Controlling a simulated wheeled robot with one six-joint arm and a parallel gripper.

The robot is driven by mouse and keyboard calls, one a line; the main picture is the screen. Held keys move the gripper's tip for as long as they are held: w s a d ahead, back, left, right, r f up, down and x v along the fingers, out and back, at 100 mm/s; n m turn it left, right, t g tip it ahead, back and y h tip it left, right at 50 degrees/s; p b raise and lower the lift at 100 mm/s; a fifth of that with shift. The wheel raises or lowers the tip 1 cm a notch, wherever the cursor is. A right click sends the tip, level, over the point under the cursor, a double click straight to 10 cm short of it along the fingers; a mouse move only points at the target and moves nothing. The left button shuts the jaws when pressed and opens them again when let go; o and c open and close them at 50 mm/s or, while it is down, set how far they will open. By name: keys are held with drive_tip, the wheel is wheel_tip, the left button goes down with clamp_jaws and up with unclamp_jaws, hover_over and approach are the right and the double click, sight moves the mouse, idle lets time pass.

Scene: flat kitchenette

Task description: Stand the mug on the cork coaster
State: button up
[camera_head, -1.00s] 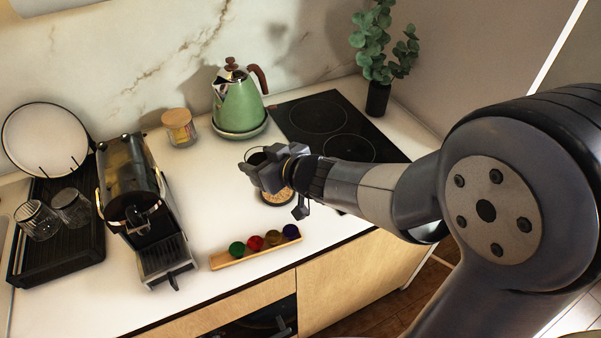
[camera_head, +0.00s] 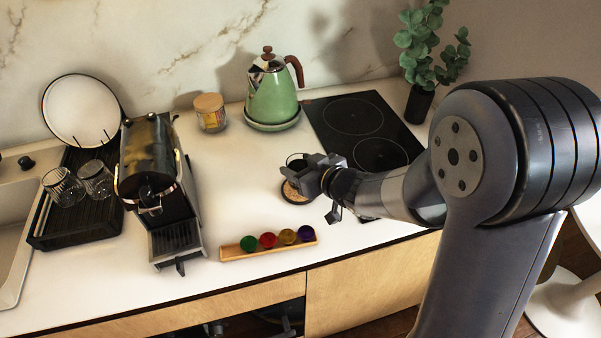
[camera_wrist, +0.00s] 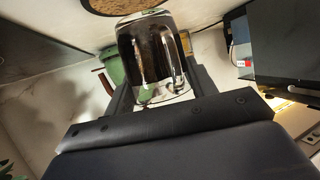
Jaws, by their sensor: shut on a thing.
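My gripper (camera_head: 306,177) is shut on the mug, a glossy glass-like cup with a dark inside. In the head view the mug (camera_head: 296,162) shows only its rim above the jaws; in the wrist view it (camera_wrist: 152,60) sits between the fingers, with its handle to the right. The round cork coaster (camera_head: 291,194) lies on the counter just below the gripper and mug, partly hidden by the gripper. In the wrist view the coaster (camera_wrist: 112,4) is cut by the top edge, beyond the mug. Whether the mug touches it cannot be told.
A coffee machine (camera_head: 160,185) and a drying rack (camera_head: 75,222) with glasses stand left. A green kettle (camera_head: 272,95), a jar (camera_head: 210,112) and a black hob (camera_head: 362,128) are behind.

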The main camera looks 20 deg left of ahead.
drive_tip(key=shift+f, duration=1)
drive_tip(key=shift+f+b, duration=0.15)
drive_tip(key=shift+b, duration=0.15)
drive_tip(key=o, duration=1.2)
drive_tip(key=shift+r+p, duration=0.3)
drive_tip(key=v, duration=1.2)
drive_tip(key=shift+f+p, duration=0.1)
drive_tip(key=shift+p, duration=0.2)
